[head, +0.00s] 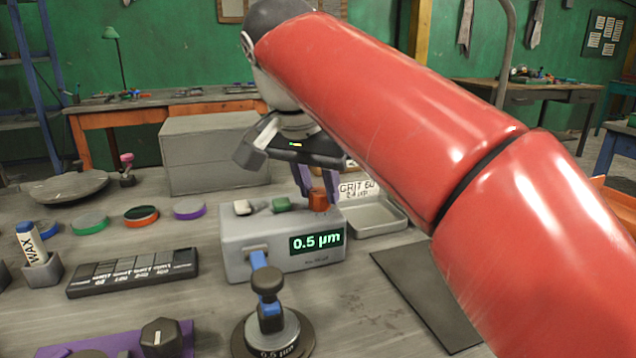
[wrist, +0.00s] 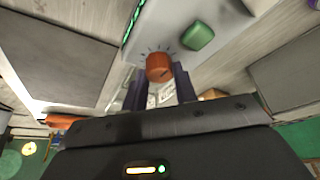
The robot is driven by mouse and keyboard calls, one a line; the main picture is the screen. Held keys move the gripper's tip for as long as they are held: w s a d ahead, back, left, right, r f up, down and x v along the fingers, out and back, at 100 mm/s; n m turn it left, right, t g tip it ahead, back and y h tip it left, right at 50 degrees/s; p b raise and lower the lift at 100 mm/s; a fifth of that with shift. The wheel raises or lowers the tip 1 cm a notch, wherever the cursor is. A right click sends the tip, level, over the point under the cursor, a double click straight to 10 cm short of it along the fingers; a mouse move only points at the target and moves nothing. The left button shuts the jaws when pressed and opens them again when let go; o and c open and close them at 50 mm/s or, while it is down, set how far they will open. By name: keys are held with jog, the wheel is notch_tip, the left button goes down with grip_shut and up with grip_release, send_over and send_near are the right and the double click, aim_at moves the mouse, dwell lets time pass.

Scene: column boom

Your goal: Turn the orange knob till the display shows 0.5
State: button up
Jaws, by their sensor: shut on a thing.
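The grey display box (head: 240,240) stands on the bench in the head view. Its display (head: 317,241) reads "0.5 µm" in green. The orange knob (head: 319,200) is on top of the box at its right end, and it also shows in the wrist view (wrist: 158,66). My gripper (head: 318,185) reaches down over the knob with its purple fingers at the knob's sides. In the wrist view my gripper (wrist: 160,88) is shut on the knob, one finger on each side. The knob's pointer direction is hard to read.
A green knob (head: 281,204) and a pale knob (head: 243,207) sit beside the orange one on the box. A metal tray (head: 378,222) with a "GRIT 60" card stands close behind on the right. A blue-handled tool on a round base (head: 272,330) stands in front.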

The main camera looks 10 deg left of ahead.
aim_at(308, 217)
jog(key=o, duration=1)
jog(key=shift+v, duration=3.9)
jog(key=shift+s, duration=0.1)
